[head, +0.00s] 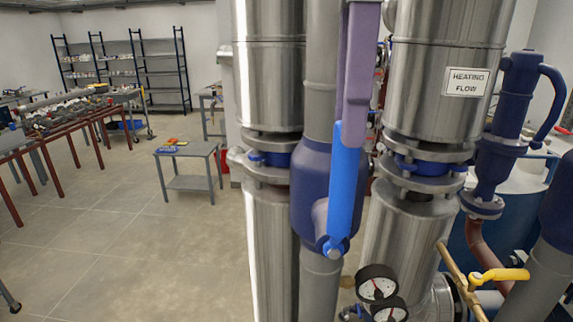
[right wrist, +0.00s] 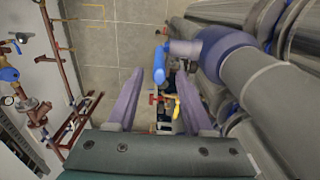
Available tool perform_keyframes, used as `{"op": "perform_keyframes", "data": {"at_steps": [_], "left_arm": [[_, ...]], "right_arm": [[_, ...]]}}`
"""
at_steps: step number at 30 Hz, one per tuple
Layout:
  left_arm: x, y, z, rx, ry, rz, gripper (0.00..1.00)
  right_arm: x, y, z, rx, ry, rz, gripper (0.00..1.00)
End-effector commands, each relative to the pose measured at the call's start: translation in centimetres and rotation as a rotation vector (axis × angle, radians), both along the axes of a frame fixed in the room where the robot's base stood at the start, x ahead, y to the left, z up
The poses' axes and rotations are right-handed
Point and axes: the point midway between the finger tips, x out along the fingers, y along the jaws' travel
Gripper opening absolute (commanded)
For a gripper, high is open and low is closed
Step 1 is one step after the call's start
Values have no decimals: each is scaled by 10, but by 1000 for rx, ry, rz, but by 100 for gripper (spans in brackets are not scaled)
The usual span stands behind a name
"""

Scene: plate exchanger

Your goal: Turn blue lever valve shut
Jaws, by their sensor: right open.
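The blue lever (head: 343,175) stands nearly upright, along the grey vertical pipe, on the front of a dark-blue valve body (head: 309,190). Its pivot is at the lower end. In the right wrist view the lever (right wrist: 159,65) appears between and just beyond the fingertips. My right gripper (head: 352,116), with purple fingers, comes from above and overlaps the lever's upper end in the head view. In the right wrist view the gripper (right wrist: 159,79) is open, with a wide gap between its fingers. I cannot tell whether a finger touches the lever. My left gripper is not in view.
Thick metal-clad pipes (head: 270,70) stand close on both sides of the valve. A yellow lever (head: 500,274) and round gauges (head: 377,283) are at lower right. A small grey table (head: 190,152) stands behind at left. The floor (head: 130,250) at left is clear.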

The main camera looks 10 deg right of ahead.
Motion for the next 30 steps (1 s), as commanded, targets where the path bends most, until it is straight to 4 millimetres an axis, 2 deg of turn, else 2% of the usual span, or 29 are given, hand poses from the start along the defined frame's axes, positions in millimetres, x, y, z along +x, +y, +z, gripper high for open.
{"op": "perform_keyframes", "data": {"at_steps": [1, 6, 12, 17, 23, 24, 30], "left_arm": [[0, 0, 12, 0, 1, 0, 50], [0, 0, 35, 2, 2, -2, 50], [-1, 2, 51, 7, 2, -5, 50], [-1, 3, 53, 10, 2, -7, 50], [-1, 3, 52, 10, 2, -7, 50], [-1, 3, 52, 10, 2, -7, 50], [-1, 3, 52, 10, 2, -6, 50]], "right_arm": [[-1, -1, -4, -1, 7, -1, 51], [-1, 0, -35, 0, 6, -2, 51], [-1, 0, -65, 1, 5, -2, 51], [-1, 0, -76, 0, 1, 1, 51], [0, 0, -78, 1, 0, 1, 51], [0, 0, -78, 1, 0, 1, 50], [0, 0, -77, 1, 0, 0, 28]]}}
